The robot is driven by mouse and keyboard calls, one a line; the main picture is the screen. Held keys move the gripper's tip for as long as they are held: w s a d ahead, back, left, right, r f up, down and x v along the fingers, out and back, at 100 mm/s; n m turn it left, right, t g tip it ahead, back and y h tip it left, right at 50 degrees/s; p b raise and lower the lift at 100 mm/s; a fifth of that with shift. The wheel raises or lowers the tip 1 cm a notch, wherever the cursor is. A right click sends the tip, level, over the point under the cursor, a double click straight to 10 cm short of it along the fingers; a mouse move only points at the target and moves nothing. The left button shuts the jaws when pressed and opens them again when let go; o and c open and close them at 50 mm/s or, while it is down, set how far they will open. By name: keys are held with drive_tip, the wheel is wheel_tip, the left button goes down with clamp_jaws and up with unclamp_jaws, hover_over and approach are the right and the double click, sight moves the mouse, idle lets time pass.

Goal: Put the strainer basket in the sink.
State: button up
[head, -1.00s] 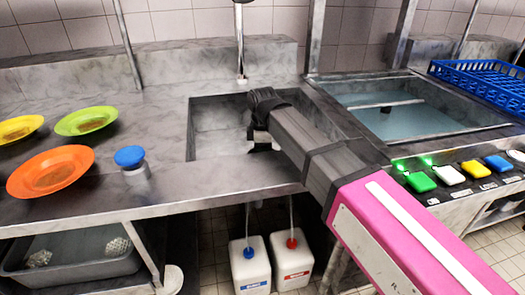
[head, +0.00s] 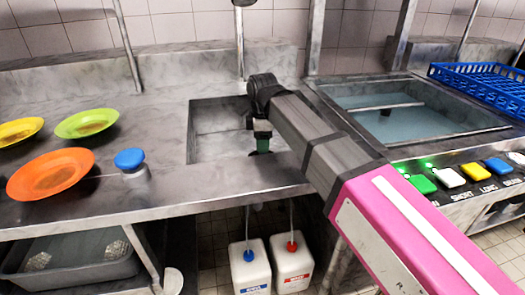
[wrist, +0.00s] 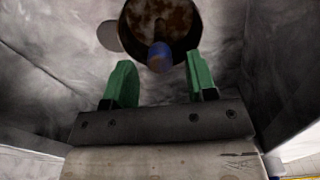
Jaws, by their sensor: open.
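The strainer basket (wrist: 168,18) shows at the top of the wrist view as a round, dark-rimmed cup with a rusty brown inside and a blue knob. It appears to be down in the sink (head: 212,122), beyond my fingertips. A grey disc lies partly behind its left side; I cannot tell if it is the drain. My gripper (wrist: 161,80) has two green fingers, spread apart with nothing between them, on either side of the knob's line. In the head view my gripper (head: 262,138) hangs over the sink; the basket is hidden there.
Orange (head: 50,174), yellow (head: 18,131) and green (head: 87,122) plates and a blue-topped container (head: 131,160) stand on the left counter. A water-filled basin (head: 415,122), a blue rack (head: 480,78) and coloured buttons (head: 420,183) are right. A faucet hangs behind the sink.

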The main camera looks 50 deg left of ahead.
wheel_tip(320, 180, up, 7)
drive_tip(key=shift+r, duration=0.15)
drive_tip(key=shift+s, duration=0.1)
idle(0.4)
